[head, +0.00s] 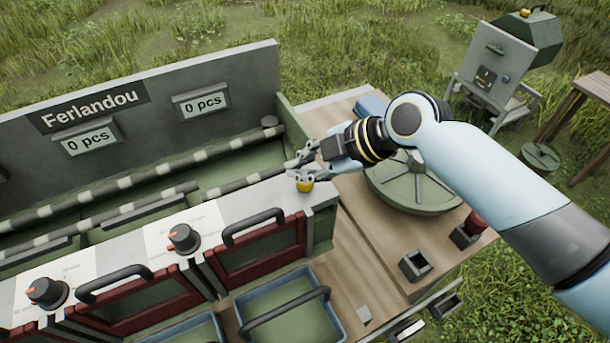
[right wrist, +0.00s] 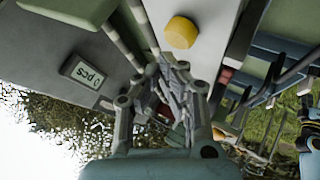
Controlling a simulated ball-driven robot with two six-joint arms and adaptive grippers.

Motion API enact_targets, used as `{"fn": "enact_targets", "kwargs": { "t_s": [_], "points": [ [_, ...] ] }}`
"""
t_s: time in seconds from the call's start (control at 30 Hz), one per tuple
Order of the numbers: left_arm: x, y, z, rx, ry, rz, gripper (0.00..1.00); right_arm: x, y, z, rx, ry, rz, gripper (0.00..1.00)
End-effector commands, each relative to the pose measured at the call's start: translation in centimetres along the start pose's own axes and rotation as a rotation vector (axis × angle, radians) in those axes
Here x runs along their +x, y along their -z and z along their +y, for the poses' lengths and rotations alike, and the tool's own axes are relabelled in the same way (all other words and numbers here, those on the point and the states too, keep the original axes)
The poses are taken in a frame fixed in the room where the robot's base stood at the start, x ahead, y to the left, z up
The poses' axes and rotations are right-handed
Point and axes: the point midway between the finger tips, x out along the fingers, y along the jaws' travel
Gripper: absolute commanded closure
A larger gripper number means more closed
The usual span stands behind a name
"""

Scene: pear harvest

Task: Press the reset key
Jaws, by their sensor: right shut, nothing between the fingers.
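A yellow key (head: 305,185) sits on the grey top at the right end of the sorting machine; I take it for the reset key. In the right wrist view the yellow key (right wrist: 181,32) lies just beyond the fingertips, with a strip of grey top between. My right gripper (head: 293,170) is shut and empty, over the machine's end close to the yellow key. It also shows in the right wrist view (right wrist: 172,72). I cannot tell whether it touches the key. My left gripper is not in view.
The machine's back panel (head: 250,84) carries two displays (head: 203,101), (head: 89,139) reading "0 pcs". Black knobs (head: 184,238) and red-framed doors with handles are at the front. A round green turntable (head: 415,200) stands right of the machine. Blue-rimmed bins (head: 262,293) sit below.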

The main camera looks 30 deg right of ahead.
Motion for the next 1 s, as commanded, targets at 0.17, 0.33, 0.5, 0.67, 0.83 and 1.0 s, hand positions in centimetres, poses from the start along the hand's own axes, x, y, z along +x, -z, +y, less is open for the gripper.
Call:
{"fn": "enact_targets", "kwargs": {
  "t_s": [0.17,0.33,0.5,0.67,0.83,1.0],
  "points": [
    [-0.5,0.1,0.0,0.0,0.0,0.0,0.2,-0.4,0.3,0.3,0.0,0.0,0.0,1.0],
    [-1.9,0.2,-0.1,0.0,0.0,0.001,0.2,-1.6,1.1,1.2,-0.001,-0.001,0.0,1.0],
    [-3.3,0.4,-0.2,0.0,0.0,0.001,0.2,-2.8,2.0,2.1,-0.002,-0.001,0.0,1.0],
    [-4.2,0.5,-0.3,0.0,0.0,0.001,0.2,-3.6,2.6,2.6,-0.001,-0.001,0.0,1.0],
    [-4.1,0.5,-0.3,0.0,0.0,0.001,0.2,-3.5,2.5,2.5,-0.001,0.0,0.0,1.0],
    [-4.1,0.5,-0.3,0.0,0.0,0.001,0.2,-3.5,2.5,2.5,0.0,0.0,0.0,1.0]
  ]
}}
